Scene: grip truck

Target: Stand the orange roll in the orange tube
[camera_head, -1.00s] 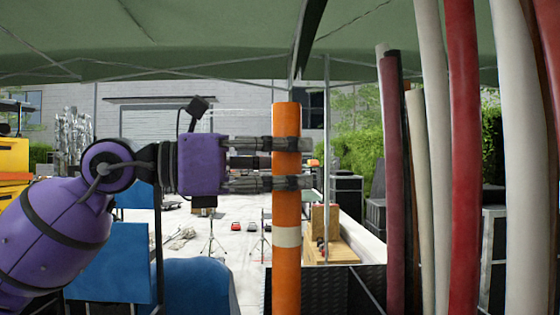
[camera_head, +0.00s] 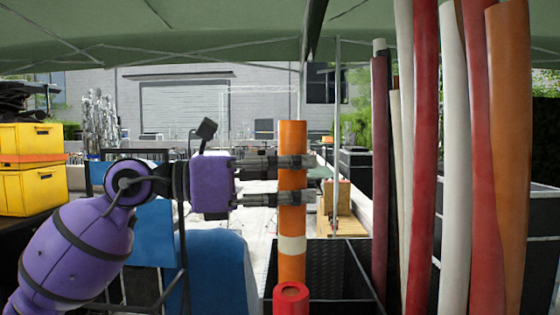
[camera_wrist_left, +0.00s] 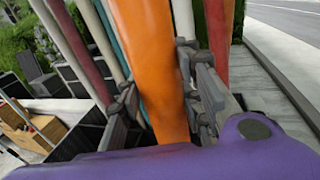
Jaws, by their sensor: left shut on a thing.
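My left gripper (camera_head: 298,180) is shut around a long orange roll (camera_head: 291,225) with a pale band. The roll stands upright in the air. Its lower end is hidden behind a red, open-topped tube (camera_head: 291,302) at the bottom edge of the head view. I cannot tell whether they touch. In the left wrist view the roll (camera_wrist_left: 149,65) runs between the fingers. No clearly orange tube is in view. Another tall orange roll (camera_head: 508,140) stands at the far right. My right gripper is not in view.
Tall dark red, white and red rolls (camera_head: 424,170) stand close together at the right. A dark bin (camera_head: 345,270) is behind the held roll. Blue panels (camera_head: 215,265) stand behind my left arm. Yellow crates (camera_head: 32,165) are stacked at the left.

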